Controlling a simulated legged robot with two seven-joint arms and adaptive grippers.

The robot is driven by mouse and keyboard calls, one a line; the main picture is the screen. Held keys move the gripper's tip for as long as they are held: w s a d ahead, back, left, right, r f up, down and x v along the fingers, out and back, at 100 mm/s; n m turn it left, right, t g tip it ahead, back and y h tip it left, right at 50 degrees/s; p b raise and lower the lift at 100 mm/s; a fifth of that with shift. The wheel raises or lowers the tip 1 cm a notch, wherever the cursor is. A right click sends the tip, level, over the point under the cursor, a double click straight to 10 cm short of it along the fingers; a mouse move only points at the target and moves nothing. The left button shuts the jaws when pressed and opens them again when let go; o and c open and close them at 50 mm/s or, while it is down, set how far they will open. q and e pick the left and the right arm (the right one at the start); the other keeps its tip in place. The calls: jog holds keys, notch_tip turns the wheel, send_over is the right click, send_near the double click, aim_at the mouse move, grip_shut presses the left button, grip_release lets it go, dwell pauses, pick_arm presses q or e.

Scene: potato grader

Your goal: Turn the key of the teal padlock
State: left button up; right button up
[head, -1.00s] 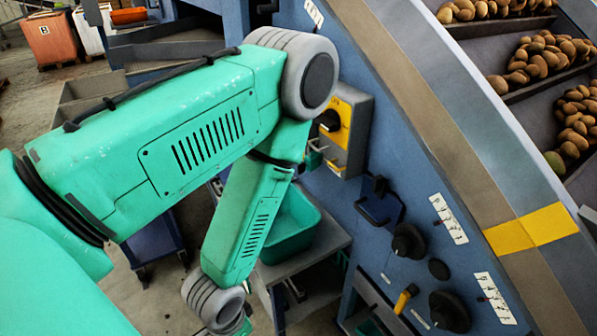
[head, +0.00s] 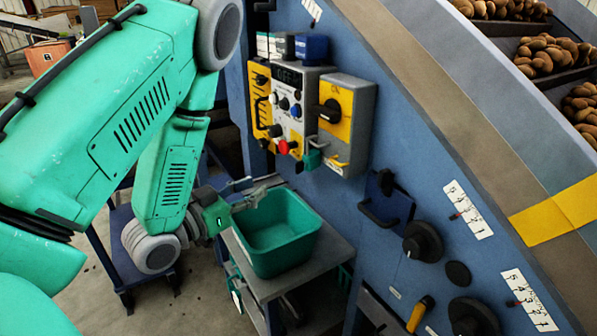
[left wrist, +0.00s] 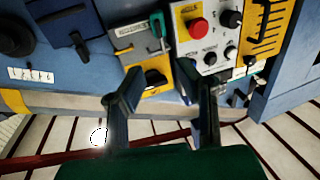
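The teal padlock (head: 312,158) hangs at the lower left of the grey-and-yellow switch box (head: 357,118) on the blue machine wall. In the left wrist view the padlock (left wrist: 157,22) shows near the top, left of the red button. Its key cannot be made out in either view. My left gripper (head: 262,190) is below and left of the padlock, over the rim of a teal bin, apart from the padlock. In the left wrist view its two fingers (left wrist: 165,95) are spread, with nothing held between them. My right gripper is not in view.
The control panel (head: 289,100) with buttons stands left of the switch box. The teal bin (head: 290,250) sits on a grey stand below. The wall beneath the switch box is clear.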

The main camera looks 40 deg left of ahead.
aim_at(296, 165)
pick_arm(q)
jog(key=w, duration=0.4)
jog(key=w+d, duration=0.1)
jog(key=w, duration=0.8)
jog(key=shift+w+d+p, duration=0.3)
jog(key=shift+d+p, duration=0.05)
jog(key=shift+c, duration=0.3)
grip_shut()
